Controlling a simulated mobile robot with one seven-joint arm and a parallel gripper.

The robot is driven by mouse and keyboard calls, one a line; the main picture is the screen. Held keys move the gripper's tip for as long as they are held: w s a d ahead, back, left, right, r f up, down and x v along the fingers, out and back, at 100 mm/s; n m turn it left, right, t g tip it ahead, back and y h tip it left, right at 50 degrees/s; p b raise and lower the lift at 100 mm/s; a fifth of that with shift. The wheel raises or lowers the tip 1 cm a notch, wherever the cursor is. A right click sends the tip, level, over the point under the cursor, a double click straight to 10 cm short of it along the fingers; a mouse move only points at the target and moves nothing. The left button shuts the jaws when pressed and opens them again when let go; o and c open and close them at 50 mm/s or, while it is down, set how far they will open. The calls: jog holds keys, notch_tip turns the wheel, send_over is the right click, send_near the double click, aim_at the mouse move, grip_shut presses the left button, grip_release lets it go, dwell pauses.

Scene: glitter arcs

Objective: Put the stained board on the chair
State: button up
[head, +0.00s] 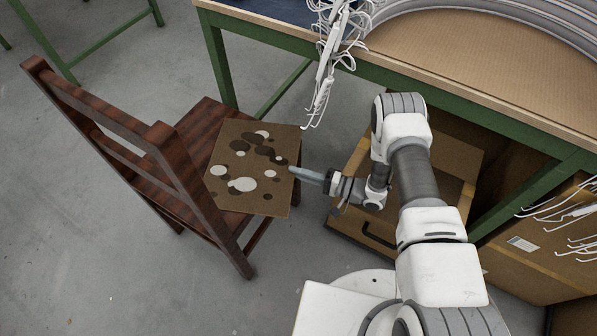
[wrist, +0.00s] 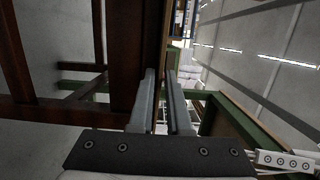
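The stained board (head: 228,199) is a flat tan-brown square with dark and pale round blotches. In the head view it lies level over the seat of the dark wooden chair (head: 196,122), its right part jutting past the seat. Whether it rests fully on the seat is hard to tell. My gripper (head: 294,170) is at the board's right edge. In the wrist view my gripper's two fingers (wrist: 165,105) stand close together with the board's thin edge between them. The chair's dark wood (wrist: 125,50) shows to their left. The board's underside is hidden in the head view.
A green-framed workbench (head: 480,70) stands behind, with white cables (head: 335,55) hanging over its front edge. Bare grey floor (head: 70,220) lies around the chair.

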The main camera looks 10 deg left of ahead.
jog(key=shift+o, duration=1.1)
jog(key=shift+r, duration=0.1)
jog(key=s+d+p, duration=0.1)
jog(key=d+p, duration=0.2)
jog(key=d, duration=0.9)
jog(key=shift+s, duration=0.15)
jog(key=shift+s, duration=0.1)
